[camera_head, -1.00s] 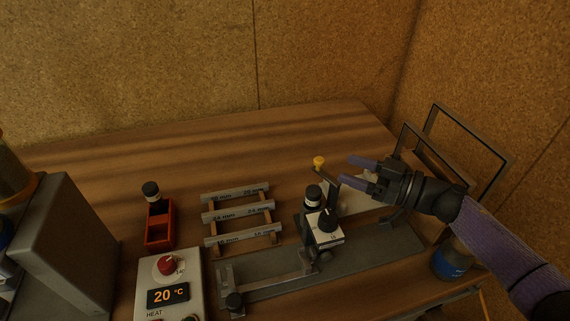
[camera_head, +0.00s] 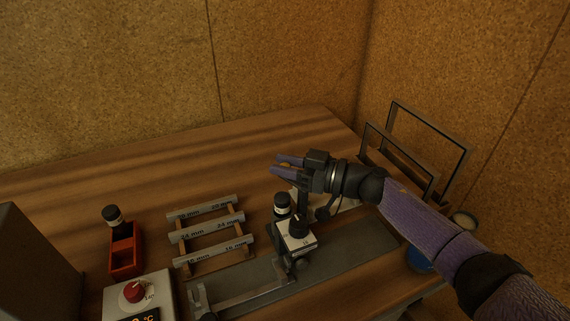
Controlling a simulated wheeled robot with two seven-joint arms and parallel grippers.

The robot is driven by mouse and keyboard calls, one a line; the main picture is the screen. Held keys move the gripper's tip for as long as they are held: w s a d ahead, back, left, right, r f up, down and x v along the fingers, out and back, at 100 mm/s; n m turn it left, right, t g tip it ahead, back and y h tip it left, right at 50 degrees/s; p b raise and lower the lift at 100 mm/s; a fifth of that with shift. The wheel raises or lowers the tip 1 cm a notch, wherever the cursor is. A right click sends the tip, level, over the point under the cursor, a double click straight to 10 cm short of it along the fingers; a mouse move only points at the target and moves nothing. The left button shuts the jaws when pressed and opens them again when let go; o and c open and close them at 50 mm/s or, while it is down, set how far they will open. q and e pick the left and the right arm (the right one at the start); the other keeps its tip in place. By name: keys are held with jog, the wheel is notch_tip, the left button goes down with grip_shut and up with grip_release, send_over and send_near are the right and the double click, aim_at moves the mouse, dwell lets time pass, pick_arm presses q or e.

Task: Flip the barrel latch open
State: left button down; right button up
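The instrument with the barrel (camera_head: 282,205) stands on a long grey rail (camera_head: 345,254); it has a black-capped barrel, a white block with a black dial (camera_head: 299,229), and a thin post behind. The gripper hides most of the knob and the top of the post. My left gripper is out of view.
Dark upright frames (camera_head: 428,145) stand at the back right. A rack of marked bars (camera_head: 205,232), a red holder (camera_head: 126,251) with a black-capped bottle, and a heater (camera_head: 140,297) are to the left. The back left of the table is clear.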

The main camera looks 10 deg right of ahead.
jog(key=shift+c, duration=1.2)
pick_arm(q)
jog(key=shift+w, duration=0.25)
pick_arm(e)
grip_shut()
